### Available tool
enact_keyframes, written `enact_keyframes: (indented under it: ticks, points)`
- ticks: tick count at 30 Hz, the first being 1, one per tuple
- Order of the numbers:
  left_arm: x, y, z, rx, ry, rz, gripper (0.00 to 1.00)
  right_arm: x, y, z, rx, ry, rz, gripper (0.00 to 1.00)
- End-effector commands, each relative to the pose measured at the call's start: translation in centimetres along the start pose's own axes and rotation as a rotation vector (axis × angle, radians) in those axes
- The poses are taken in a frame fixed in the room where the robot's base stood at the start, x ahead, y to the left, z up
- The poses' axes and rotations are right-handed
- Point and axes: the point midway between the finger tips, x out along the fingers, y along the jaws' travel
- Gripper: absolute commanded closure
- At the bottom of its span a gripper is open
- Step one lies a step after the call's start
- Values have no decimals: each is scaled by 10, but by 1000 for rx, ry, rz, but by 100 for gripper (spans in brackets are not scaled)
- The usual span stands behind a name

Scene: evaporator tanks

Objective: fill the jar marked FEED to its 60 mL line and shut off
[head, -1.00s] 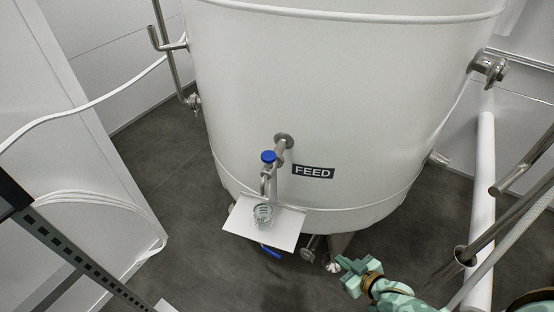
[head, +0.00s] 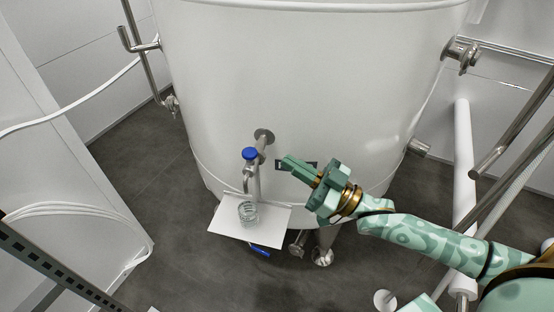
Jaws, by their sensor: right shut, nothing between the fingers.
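The white FEED tank (head: 320,75) fills the middle of the head view. Its black FEED label (head: 281,165) is mostly hidden behind my right gripper. A sampling tap with a blue knob (head: 250,153) sticks out of the tank's front, its spout pointing down. A clear glass jar (head: 248,212) stands on a white shelf (head: 272,222) under the spout. Its marks and any liquid in it are too small to tell. My right gripper (head: 285,161) is shut and empty, to the right of the blue knob and apart from it. My left gripper is not in view.
A blue-handled valve (head: 260,251) sits below the shelf. Steel fittings (head: 297,248) and a tank leg stand to its right. Steel pipes (head: 512,130) cross the right side. A perforated rail (head: 50,262) is at lower left. The floor left of the shelf is clear.

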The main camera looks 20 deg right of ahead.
Motion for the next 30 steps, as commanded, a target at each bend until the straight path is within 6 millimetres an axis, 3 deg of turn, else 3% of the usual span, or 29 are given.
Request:
enact_keyframes:
  ticks: [14, 16, 21, 30]
  points:
    - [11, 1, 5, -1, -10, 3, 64, 95, 0, 0, 0, 4, 0, 100]
    - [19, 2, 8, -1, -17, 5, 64, 86, 0, 19, 3, -6, 2, 100]
    - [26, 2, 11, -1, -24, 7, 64, 80, 0, 35, 2, -2, 1, 100]
    - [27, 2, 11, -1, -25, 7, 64, 78, 0, 38, 0, 0, 1, 100]
